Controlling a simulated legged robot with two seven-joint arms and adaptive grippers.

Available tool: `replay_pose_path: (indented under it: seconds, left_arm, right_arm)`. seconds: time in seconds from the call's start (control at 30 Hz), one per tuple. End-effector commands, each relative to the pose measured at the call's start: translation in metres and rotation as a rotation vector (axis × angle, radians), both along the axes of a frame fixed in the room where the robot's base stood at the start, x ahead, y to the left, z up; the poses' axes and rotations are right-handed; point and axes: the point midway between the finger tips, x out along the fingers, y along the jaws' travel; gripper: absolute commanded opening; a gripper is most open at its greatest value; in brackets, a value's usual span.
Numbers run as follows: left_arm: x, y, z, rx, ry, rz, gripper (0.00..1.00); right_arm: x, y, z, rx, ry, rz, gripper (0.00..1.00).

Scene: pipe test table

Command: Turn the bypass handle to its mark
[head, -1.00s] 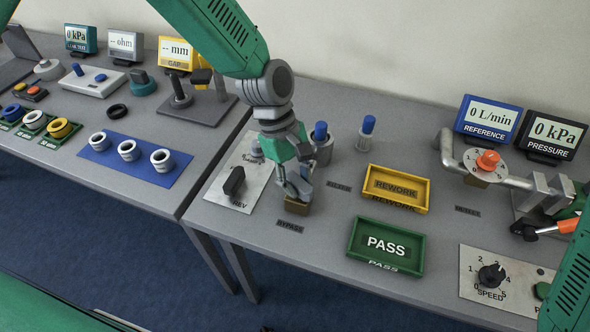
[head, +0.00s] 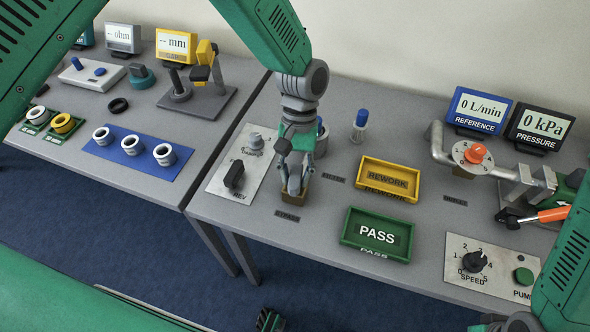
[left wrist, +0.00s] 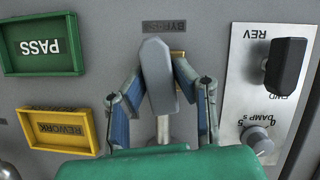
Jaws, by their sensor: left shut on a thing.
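The bypass handle (left wrist: 158,75) is a grey lever with a pointed end, seen in the left wrist view between my left gripper's fingers. It sits above a brass-coloured block (head: 294,196) beside the BYPASS label (head: 288,215). My left gripper (head: 294,188) reaches down from above and is shut on the handle. In the left wrist view its two fingers (left wrist: 163,95) stand on either side of the lever. The lever's end points toward the BYPASS label there. The gripper hides most of the handle in the head view. No mark for the handle can be made out.
A grey panel with a black REV knob (head: 234,174) stands close on the left. The yellow REWORK tray (head: 407,196) and green PASS tray (head: 347,240) lie to the right. A pipe with an orange knob (head: 475,153) is farther right. A blue-capped vial (head: 360,125) stands behind.

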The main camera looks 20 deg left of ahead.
Motion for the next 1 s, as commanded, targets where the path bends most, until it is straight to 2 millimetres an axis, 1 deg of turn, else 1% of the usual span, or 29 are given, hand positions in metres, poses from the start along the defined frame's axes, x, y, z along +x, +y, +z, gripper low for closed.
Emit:
replay_pose_path:
  seconds: [0.03, 0.2, 0.4, 0.93, 0.97, 1.0]
  left_arm:
    - [-0.0062, -0.0032, -0.0011, -0.002, 0.015, -0.035, 0.00]
    - [-0.0070, -0.0020, -0.0015, -0.003, 0.016, -0.124, 0.00]
    - [-0.0077, -0.0010, -0.0019, -0.004, 0.017, -0.183, 0.00]
    - [-0.0082, 0.0002, -0.0022, -0.003, 0.019, -0.206, 0.00]
    - [-0.0082, 0.0002, -0.0022, -0.003, 0.019, -0.206, 0.27]
    - [-0.0078, 0.0003, -0.0021, -0.002, 0.018, -0.206, 0.41]
  right_arm:
    - [0.0000, 0.0000, 0.0012, 0.000, 0.000, 0.000, 0.00]
    - [0.0000, 0.0000, 0.0027, 0.000, 0.000, 0.000, 0.00]
    - [0.0000, 0.0000, 0.0037, 0.000, 0.000, 0.000, 0.00]
    - [0.0000, 0.0000, 0.0039, 0.000, 0.000, 0.000, 0.00]
    - [0.0000, 0.0000, 0.0039, 0.000, 0.000, 0.000, 0.00]
    - [0.0001, 0.0000, 0.0039, 0.000, 0.000, 0.000, 0.00]
